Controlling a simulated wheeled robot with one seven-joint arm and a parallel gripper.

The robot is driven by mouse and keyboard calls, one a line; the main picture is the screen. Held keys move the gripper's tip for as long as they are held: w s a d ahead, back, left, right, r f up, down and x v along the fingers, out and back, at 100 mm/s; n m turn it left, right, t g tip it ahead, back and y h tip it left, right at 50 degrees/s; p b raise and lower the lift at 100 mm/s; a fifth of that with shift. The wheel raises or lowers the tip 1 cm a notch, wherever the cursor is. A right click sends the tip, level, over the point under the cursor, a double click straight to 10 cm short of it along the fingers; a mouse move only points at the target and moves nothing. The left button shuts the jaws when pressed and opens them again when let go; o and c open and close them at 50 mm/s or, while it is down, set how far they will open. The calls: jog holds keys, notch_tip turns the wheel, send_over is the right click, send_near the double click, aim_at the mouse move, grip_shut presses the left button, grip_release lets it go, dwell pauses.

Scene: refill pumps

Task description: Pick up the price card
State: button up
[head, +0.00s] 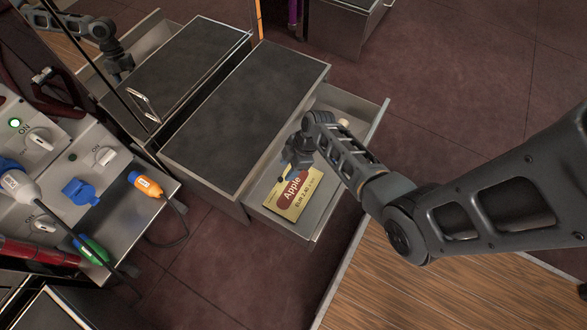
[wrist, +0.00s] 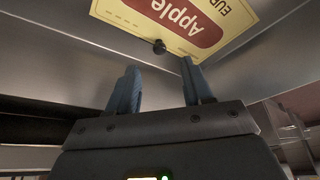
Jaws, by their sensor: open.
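The price card (head: 294,192) is a flat yellow card with a red oval reading "Apple" and a EUR price. It lies in the near end of an open grey drawer (head: 262,216). In the wrist view the card (wrist: 178,22) is at the top, beyond the fingertips, with a small dark knob-like piece at its edge. My gripper (head: 288,172) is over the drawer by the card's upper left end. In the wrist view its two blue fingers (wrist: 159,80) are spread apart with nothing between them. The fingers look close to the card; whether they touch it is unclear.
A dark-topped cabinet (head: 245,105) stands left of the drawer. A small pale object (head: 344,123) lies farther back in the drawer, partly behind my arm. Panels with switches and coloured plugs (head: 147,184) stand at left. Wooden floor (head: 430,290) is at lower right.

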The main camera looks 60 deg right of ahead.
aim_at(281, 179)
jog(key=b+x, duration=0.3)
jog(key=x, duration=0.3)
jog(key=shift+w+f, duration=0.1)
jog(key=shift+f, duration=0.2)
jog(key=shift+r, duration=0.1)
jog(key=shift+c, duration=0.3)
grip_shut()
